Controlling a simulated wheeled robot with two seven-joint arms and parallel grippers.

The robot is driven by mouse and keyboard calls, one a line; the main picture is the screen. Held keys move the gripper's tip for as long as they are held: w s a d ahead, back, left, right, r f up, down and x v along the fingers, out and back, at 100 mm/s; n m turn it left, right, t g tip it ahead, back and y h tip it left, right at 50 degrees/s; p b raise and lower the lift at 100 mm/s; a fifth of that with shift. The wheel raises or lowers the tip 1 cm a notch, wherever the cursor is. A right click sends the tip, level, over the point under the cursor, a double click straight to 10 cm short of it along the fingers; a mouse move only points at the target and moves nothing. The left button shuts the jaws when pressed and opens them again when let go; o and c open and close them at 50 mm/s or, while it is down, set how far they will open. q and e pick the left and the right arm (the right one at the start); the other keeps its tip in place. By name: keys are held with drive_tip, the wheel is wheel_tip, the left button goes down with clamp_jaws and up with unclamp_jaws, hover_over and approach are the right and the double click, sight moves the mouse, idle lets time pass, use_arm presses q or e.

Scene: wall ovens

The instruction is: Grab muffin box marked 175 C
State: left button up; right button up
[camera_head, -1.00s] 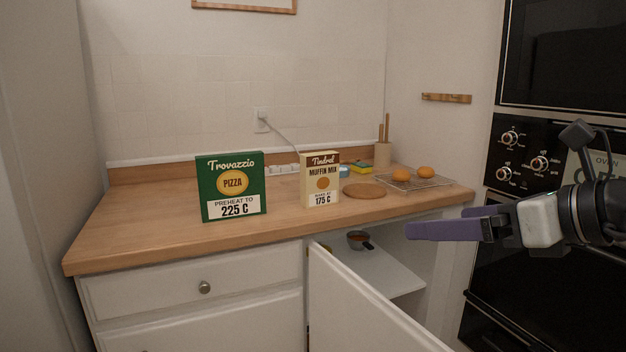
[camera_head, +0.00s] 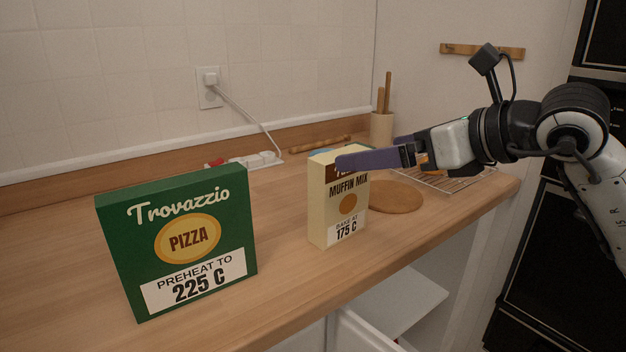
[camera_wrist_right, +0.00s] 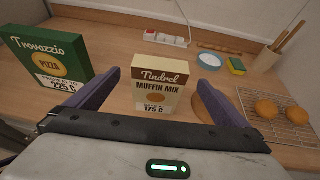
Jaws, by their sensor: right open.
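The cream and brown muffin mix box (camera_head: 340,212), marked 175 C, stands upright on the wooden counter. It also shows in the right wrist view (camera_wrist_right: 158,85), between the two fingers. My right gripper (camera_head: 370,150) is open, with its purple fingers at the height of the box top. In the head view the near finger covers part of the box's upper front. In the wrist view the fingers (camera_wrist_right: 160,98) lie to either side of the box, apart from it. My left gripper is not in view.
A green pizza box (camera_head: 180,240) marked 225 C stands to the left. A round wooden board (camera_head: 395,197) lies right of the muffin box. A wire rack (camera_wrist_right: 284,120) with buns is farther right. A power strip (camera_head: 250,161) lies behind.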

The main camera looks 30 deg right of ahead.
sight(341, 153)
drive_tip(key=p+x, duration=0.1)
drive_tip(key=x, duration=0.2)
drive_tip(key=p+x, duration=0.2)
drive_tip(key=x, duration=0.1)
drive_tip(key=p+x, duration=0.1)
drive_tip(key=x, duration=0.2)
drive_tip(key=shift+w+r, duration=0.25)
drive_tip(key=shift+w, duration=0.1)
drive_tip(key=shift+w+f, duration=0.15)
drive_tip(key=shift+c, duration=0.3)
drive_tip(key=c, duration=1.1)
drive_tip(key=shift+c, duration=1.1)
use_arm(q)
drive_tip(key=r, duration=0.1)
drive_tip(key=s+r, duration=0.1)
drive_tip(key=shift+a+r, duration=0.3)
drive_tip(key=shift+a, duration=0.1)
